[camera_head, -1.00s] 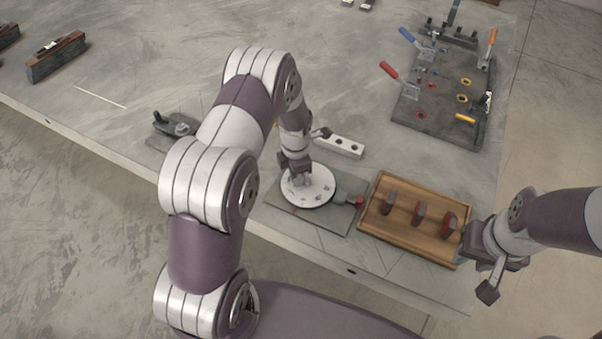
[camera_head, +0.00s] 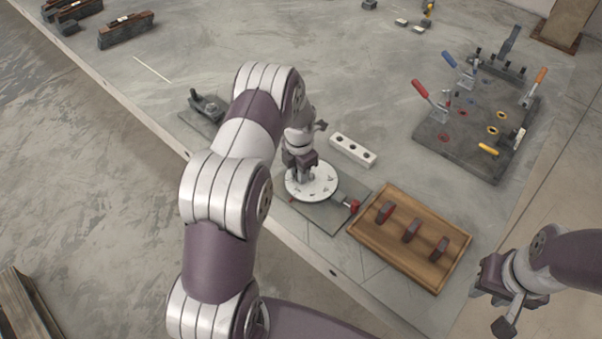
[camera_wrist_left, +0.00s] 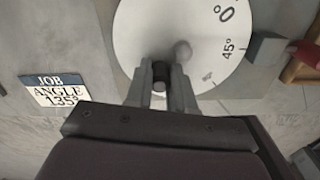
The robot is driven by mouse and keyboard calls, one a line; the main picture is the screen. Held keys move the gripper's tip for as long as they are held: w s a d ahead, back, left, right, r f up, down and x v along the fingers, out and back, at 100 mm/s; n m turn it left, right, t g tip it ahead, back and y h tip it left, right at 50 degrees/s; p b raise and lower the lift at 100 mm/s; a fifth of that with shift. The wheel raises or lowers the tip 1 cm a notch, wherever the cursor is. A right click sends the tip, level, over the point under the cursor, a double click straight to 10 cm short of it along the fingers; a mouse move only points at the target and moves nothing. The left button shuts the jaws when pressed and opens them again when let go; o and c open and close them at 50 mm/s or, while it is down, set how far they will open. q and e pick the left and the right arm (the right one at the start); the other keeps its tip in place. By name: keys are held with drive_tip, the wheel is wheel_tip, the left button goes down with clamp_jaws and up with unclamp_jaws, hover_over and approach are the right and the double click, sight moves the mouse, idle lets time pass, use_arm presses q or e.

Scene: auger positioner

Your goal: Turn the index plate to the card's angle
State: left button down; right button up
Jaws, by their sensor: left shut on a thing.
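The index plate (camera_head: 322,190) is a round white disc with dark marks, lying on a grey base (camera_head: 325,215). In the left wrist view the index plate (camera_wrist_left: 140,35) shows "0°" and "45°" at its right side, with the 45° mark near a grey block (camera_wrist_left: 264,47) that has a red end. My left gripper (camera_wrist_left: 161,95) is shut on a small dark peg (camera_wrist_left: 160,74) at the plate; a pale round knob stands just behind it. The card (camera_wrist_left: 60,90) reads "JOB ANGLE 135°". My right gripper (camera_head: 500,300) hangs at the right, apart from the plate; its jaw opening is unclear.
A wooden tray (camera_head: 365,232) with several dark and red pieces stands right of the plate. A white block with holes (camera_head: 353,149) lies behind it. A clamp board (camera_head: 460,150) with coloured handles is at the back right. The table's front edge runs close by.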

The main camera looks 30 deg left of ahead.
idle(0.3)
use_arm(q)
drive_tip(key=c, duration=1)
unclamp_jaws()
wheel_tip(320, 180, up, 13)
drive_tip(key=shift+f+b, duration=0.15)
drive_tip(key=shift+b, duration=0.45)
